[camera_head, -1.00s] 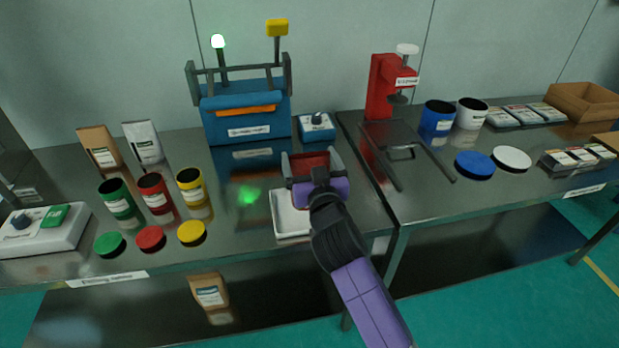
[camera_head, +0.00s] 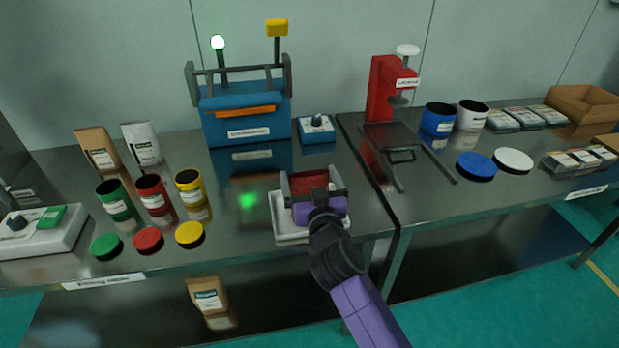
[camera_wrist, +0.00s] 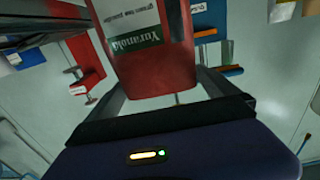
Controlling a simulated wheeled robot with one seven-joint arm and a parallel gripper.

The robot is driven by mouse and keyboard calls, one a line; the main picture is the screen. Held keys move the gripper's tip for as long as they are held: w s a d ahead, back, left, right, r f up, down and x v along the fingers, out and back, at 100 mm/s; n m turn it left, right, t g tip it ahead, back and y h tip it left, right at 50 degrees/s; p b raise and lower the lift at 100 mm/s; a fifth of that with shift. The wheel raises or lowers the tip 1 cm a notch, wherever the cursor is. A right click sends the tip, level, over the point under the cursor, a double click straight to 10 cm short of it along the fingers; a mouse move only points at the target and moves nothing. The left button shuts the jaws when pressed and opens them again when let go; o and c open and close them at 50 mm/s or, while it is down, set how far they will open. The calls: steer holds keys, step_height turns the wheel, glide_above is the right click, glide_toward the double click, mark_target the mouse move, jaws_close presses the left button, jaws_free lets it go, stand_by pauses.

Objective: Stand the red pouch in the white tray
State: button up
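The red pouch (camera_head: 311,186) is between the fingers of my gripper (camera_head: 314,184), over the white tray (camera_head: 290,230). In the wrist view the red pouch (camera_wrist: 152,62) fills the space between the two dark fingers, its label toward the camera. My gripper is shut on it. The white tray lies on the metal table, partly covered by my gripper and arm. I cannot tell whether the pouch's bottom touches the tray floor.
Open green, red and yellow jars (camera_head: 190,186) stand to the left. A red press (camera_head: 388,88) is on the right table. Bare table lies left of the tray.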

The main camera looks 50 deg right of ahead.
steer(key=shift+r, duration=0.1)
steer(key=shift+r+p, duration=0.15)
steer(key=shift+p, duration=0.15)
steer(key=b+v, duration=0.3)
steer(key=v, duration=0.9)
steer(key=s+a+f+n+y, duration=0.55)
steer(key=s+a+f, duration=0.35)
steer(key=s+a, duration=0.2)
steer(key=s+a+r+y, duration=0.1)
steer(key=s+a+y, duration=0.1)
steer(key=s, duration=0.6)
steer(key=s+a+r+n+y, duration=0.1)
steer(key=s+a+y, duration=0.1)
steer(key=s, duration=0.6)
steer(key=shift+s+a+r, duration=0.35)
steer(key=shift+a, duration=0.45)
steer(key=shift+y, duration=0.25)
